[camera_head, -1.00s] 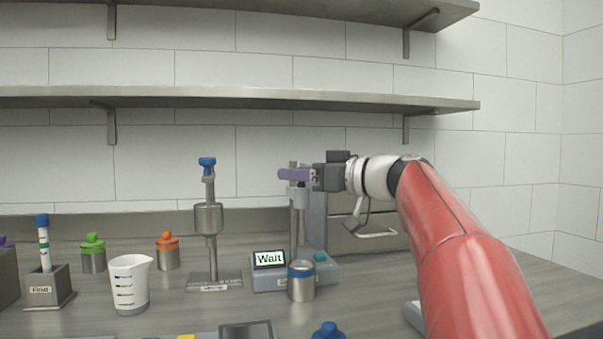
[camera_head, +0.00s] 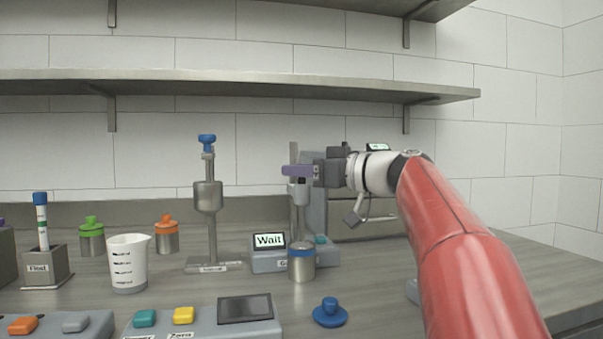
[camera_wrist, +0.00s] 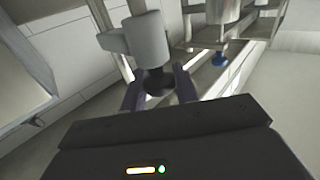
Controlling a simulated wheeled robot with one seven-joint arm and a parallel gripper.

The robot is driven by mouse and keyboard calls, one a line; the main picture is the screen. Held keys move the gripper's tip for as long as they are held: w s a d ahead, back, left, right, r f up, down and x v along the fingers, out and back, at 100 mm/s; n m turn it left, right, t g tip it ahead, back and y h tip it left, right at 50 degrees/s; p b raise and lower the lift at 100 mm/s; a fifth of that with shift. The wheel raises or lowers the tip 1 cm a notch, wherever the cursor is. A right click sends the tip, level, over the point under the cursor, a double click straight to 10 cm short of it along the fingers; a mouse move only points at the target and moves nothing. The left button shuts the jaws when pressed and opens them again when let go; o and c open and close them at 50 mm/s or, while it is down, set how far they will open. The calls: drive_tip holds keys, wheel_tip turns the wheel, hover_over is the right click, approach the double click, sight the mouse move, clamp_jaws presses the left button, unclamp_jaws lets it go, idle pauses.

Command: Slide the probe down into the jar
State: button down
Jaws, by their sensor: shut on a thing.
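The probe (camera_head: 299,190) is a grey head with a thin shaft on an upright post behind the labelled base unit (camera_head: 262,259), whose screen reads "Wait". The jar (camera_head: 302,265), a metal can with a blue band, stands below the probe. The shaft runs down to about the jar's mouth; how deep its tip is I cannot tell. My gripper (camera_head: 297,171) has purple fingers and is shut at the top of the probe. In the wrist view, its fingers (camera_wrist: 159,88) are on either side of a dark knob (camera_wrist: 157,79) beside the grey head (camera_wrist: 148,38).
A metal stand (camera_head: 209,200) with a blue knob is left of the probe. A white beaker (camera_head: 128,268), capped green (camera_head: 91,238) and orange (camera_head: 166,236) jars and a blue lid (camera_head: 330,313) stand around. A button panel (camera_head: 205,325) is in front. A shelf (camera_head: 250,82) is above.

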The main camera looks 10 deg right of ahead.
sight(309, 189)
wheel_tip(309, 189, down, 4)
drive_tip(key=b, duration=0.2)
drive_tip(key=shift+r+b, duration=0.15)
drive_tip(key=shift+b, duration=0.25)
drive_tip(key=shift+r, duration=0.1)
drive_tip(key=c, duration=1.1)
unclamp_jaws()
drive_tip(key=v, duration=0.8)
drive_tip(key=shift+b, duration=0.35)
drive_tip(key=shift+w+a+r, duration=0.1)
